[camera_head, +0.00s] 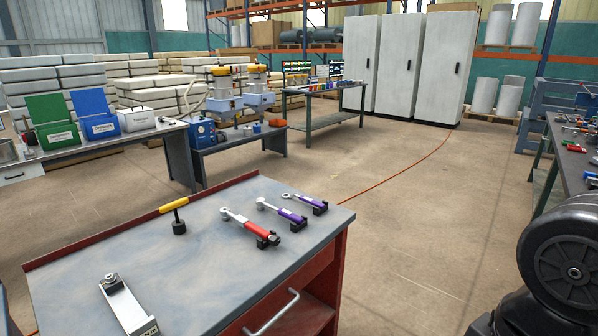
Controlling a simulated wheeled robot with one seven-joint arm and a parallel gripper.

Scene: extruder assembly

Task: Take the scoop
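I cannot make out a scoop for certain in this view. On the left bench stand a green open-lidded bin (52,119), a blue open-lidded bin (95,114) and a white box (136,120). The insides of the bins are hidden from here. A metal pot-like vessel (7,151) is cut by the left edge. My gripper is not in view. A large black rounded part at the lower right appears to be a joint of my arm.
A grey-topped red cart (190,275) stands close in front. It bears a yellow-handled tool (174,204), a red wrench (252,228), two purple wrenches and a long metal piece (128,306). Another bench (586,165) stands at right. Open floor (430,215) lies between.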

